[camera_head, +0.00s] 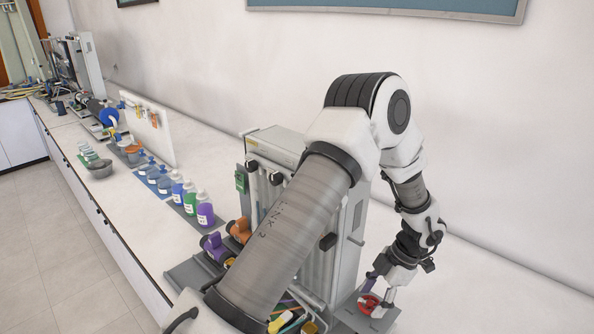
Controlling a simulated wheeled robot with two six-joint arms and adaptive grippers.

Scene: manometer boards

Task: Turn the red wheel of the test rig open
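The red wheel (369,304) sits low at the right foot of the grey test rig (352,205), on a grey base plate (350,318). My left gripper (378,292) points down right at the wheel, with its fingers apart and the wheel's rim close below or between them. Whether the fingers touch or grip the rim cannot be told. Part of the wheel is hidden by the gripper. My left arm crosses in front of the rig and hides much of its face. My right gripper is not in view.
Left of the rig stand purple and orange parts (217,247) and a row of bottles (205,210). Tools with coloured handles (285,320) lie at the rig's front. A white panel (148,130) stands farther along the bench. The bench top right of the rig is clear.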

